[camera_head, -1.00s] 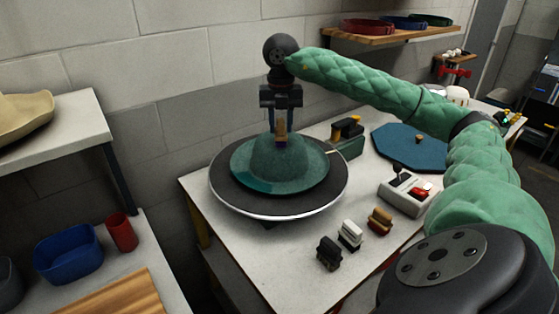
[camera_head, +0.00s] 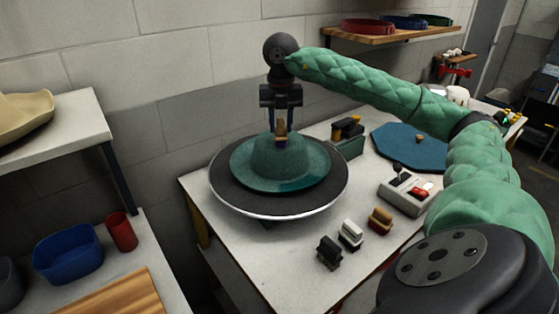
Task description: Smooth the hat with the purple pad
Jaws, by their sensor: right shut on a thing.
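The teal hat (camera_head: 262,173) sits brim down on a round black turntable (camera_head: 232,200) with a pale rim. My right gripper (camera_head: 282,126) points down above the hat and is shut on the purple pad (camera_head: 282,144) by its tan-brown handle. The pad is at the top of the hat's crown. It appears to touch it, but the contact is too small to make out. A darker, shinier patch shows on the front right of the brim. My left gripper is out of view.
Black, white and brown brushes (camera_head: 351,236) stand at the table's front. A control box (camera_head: 407,193) with a red switch, a blue octagonal board (camera_head: 412,146) and a green holder (camera_head: 347,138) are on the right. A blue bin (camera_head: 68,254) and red cup (camera_head: 121,232) stand left.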

